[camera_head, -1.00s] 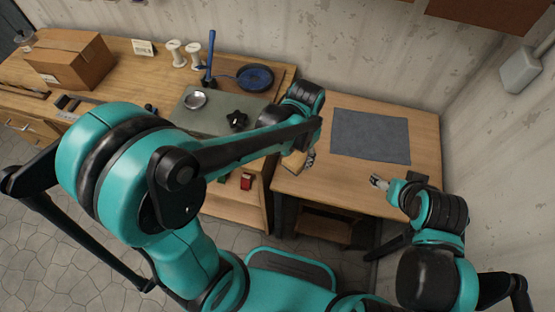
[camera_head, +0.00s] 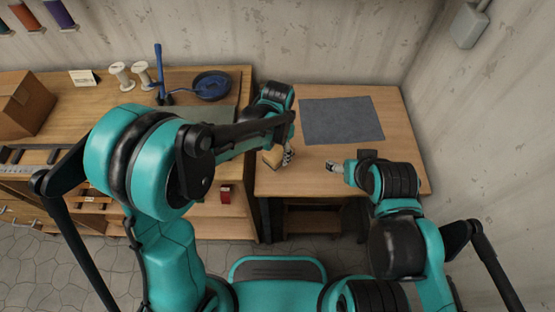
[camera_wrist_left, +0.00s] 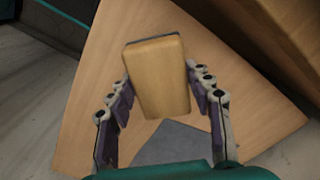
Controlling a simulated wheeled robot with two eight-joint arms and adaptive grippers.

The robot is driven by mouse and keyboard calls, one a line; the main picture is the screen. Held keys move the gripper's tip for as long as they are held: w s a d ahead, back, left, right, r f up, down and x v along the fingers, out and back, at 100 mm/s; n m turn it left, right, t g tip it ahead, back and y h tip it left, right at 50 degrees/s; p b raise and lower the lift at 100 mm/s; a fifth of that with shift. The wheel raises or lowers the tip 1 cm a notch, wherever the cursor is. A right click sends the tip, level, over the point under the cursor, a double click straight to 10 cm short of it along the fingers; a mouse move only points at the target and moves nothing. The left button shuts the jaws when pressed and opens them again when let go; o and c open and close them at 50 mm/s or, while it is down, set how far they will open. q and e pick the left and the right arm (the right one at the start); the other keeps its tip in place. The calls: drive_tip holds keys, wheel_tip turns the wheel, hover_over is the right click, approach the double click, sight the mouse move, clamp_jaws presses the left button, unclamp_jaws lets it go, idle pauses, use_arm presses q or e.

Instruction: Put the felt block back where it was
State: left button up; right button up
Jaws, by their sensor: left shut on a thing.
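The felt block (camera_wrist_left: 158,75) is a light wooden block with a dark layer along its far edge. It sits between the two fingers of my left gripper (camera_wrist_left: 163,92) in the left wrist view. In the head view the felt block (camera_head: 272,159) shows as a small tan piece beside my left gripper (camera_head: 284,157), over the left part of the right-hand table. My left gripper is shut on it. I cannot tell whether the block touches the tabletop. My right gripper (camera_head: 333,167) is over the same table, right of the block; its finger opening is too small to read.
A grey mat (camera_head: 341,121) lies at the back of the right-hand table (camera_head: 310,181). The left bench holds a cardboard box (camera_head: 22,104), white spools (camera_head: 122,76) and a blue-and-black pan (camera_head: 212,86). A red item (camera_head: 225,194) is on a lower shelf.

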sight(278, 159)
use_arm(q)
drive_tip(key=shift+f+b, duration=0.9)
drive_tip(key=shift+f, duration=1.1)
drive_tip(key=shift+f, duration=0.15)
drive_tip(key=o, duration=1.1)
